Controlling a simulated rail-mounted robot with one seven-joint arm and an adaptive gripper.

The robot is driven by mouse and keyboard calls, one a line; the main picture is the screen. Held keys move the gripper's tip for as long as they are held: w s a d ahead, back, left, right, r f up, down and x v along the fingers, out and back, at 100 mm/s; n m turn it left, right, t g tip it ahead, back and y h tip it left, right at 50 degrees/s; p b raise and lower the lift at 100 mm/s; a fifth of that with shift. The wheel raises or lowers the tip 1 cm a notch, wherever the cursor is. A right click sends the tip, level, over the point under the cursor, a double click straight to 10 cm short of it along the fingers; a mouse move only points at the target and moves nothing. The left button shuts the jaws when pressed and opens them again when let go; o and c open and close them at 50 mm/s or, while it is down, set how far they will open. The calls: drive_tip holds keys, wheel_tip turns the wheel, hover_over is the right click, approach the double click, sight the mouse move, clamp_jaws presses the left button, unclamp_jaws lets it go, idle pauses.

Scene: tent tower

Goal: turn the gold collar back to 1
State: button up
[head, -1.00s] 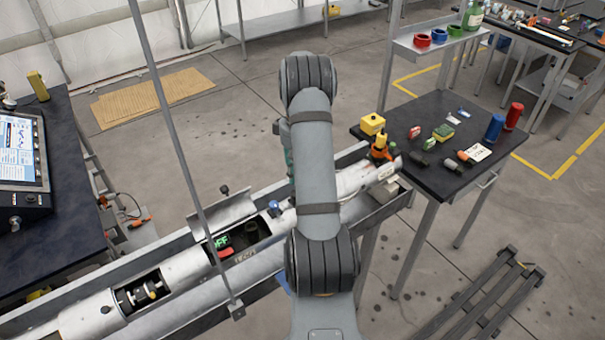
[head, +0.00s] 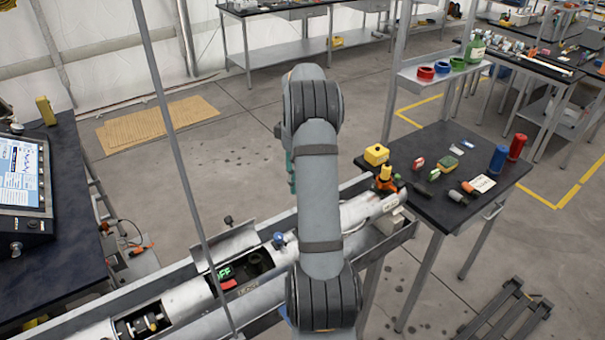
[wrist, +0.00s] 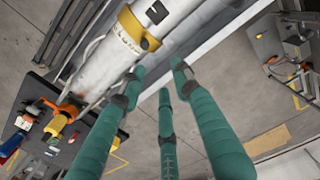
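The gold collar (wrist: 139,27) is a band around the white tube (wrist: 108,62), seen at the upper middle of the wrist view. A dark fitting (wrist: 157,12) sits beside it. I cannot read any number on the collar. My gripper (wrist: 158,80) has teal fingers with dark tips, spread apart with nothing between them. The fingertips are below the collar in the picture, apart from it as far as I can tell.
A dark table (head: 440,205) with a yellow block (head: 376,154) and small items stands at right. A bench with a monitor (head: 22,180) is at left. A thin pole (head: 180,150) rises in front.

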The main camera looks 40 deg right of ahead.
drive_tip(key=shift+s+d+r, duration=0.1)
drive_tip(key=shift+d+r, duration=0.05)
drive_tip(key=shift+r, duration=1.4)
drive_tip(key=shift+d, duration=0.1)
drive_tip(key=shift+c, duration=0.4)
